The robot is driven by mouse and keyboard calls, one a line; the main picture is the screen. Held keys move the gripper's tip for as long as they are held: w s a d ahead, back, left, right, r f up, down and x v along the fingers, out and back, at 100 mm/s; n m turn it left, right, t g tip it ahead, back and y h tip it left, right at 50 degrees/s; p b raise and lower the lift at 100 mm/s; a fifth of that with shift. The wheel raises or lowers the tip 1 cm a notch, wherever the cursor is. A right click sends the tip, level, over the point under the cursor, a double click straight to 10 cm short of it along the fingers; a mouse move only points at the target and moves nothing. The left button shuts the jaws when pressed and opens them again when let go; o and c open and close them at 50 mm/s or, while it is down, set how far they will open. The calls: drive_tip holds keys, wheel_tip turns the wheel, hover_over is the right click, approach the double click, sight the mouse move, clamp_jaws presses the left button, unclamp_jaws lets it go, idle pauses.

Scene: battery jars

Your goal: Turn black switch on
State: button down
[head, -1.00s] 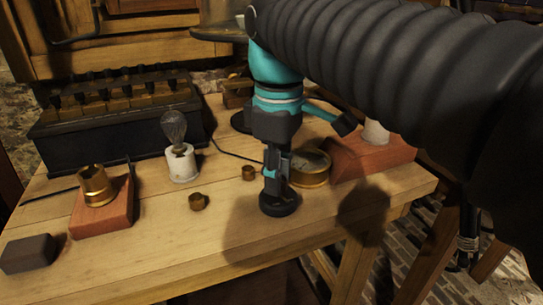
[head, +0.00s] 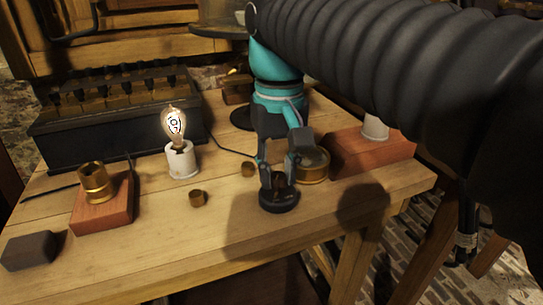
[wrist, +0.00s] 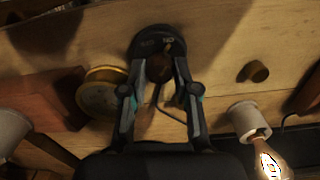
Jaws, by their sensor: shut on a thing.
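The black switch (head: 279,207) is a round black base with a brown knob on top, on the wooden table near its front edge. It also shows at the top of the wrist view (wrist: 148,42), with small markings on its face. My gripper (head: 278,178) points down over it, its two fingers on either side of the knob (wrist: 159,68) and shut on it. The fingers hide part of the knob. The glass bulb (head: 173,124) in a white holder (head: 182,161) to the left is lit.
A dark battery box (head: 118,128) stands at the back left. A brass socket on a red block (head: 103,210) and a dark block (head: 28,251) are at the left. A round brass gauge (head: 314,166) is close behind the switch to the right, next to another red block (head: 370,150).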

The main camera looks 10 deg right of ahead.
sight(278, 175)
drive_tip(key=shift+m, duration=0.6)
drive_tip(key=shift+f, duration=0.1)
drive_tip(key=c, duration=0.9)
unclamp_jaws()
drive_tip(key=shift+o, duration=0.2)
wheel_tip(278, 175, up, 12)
